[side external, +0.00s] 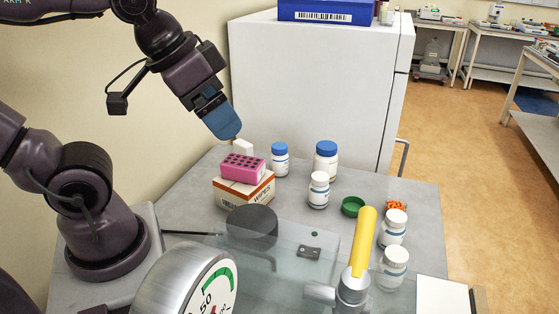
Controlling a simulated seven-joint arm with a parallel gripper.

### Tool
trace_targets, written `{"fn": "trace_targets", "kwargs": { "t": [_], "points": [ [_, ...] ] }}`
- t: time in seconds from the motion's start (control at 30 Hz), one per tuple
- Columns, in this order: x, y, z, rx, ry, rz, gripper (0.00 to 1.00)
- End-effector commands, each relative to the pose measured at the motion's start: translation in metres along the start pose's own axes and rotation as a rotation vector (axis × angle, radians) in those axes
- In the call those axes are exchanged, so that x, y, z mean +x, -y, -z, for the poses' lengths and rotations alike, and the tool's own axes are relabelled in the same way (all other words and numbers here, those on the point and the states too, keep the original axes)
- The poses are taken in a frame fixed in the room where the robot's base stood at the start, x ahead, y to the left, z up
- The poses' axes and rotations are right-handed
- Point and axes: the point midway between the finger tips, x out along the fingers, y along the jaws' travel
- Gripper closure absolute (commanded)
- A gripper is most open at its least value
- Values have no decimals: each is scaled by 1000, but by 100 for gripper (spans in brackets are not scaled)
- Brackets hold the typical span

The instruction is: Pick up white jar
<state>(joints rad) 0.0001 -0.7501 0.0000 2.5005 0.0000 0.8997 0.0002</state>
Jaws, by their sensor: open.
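Several white jars stand on the grey bench (190,190). One white-capped jar (319,192) stands mid-bench. Two more white-capped jars stand at the right, one farther back (392,230) and one nearer (391,268). A white jar with a blue lid (280,162) and a larger blue-lidded jar (326,165) stand at the back. Which one is the task's jar I cannot tell. My gripper (224,128) has blue fingers and is open, above and left of the jars, apart from all of them. One finger mostly hides the other.
A pink tube rack (243,169) sits on a wipes box (245,197) below my gripper. A yellow-handled valve (363,240), clear panel and pressure gauge (190,285) fill the front. A green lid (353,207) and orange pieces (396,206) lie nearby. A white cabinet (300,90) stands behind.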

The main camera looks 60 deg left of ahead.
Motion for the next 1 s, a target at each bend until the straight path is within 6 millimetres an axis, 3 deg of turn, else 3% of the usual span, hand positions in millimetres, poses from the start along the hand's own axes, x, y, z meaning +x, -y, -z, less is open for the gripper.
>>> {"fn": "trace_targets", "kwargs": {
  "t": [0.17,0.37,0.57,0.7,1.0],
  "points": [
    [5,8,-1,-38,24,20,11],
    [40,44,4,-184,200,89,11],
    [88,98,30,-299,314,110,11],
    [130,144,42,-342,350,87,11],
    [231,249,46,-360,289,9,11]
  ]
}}
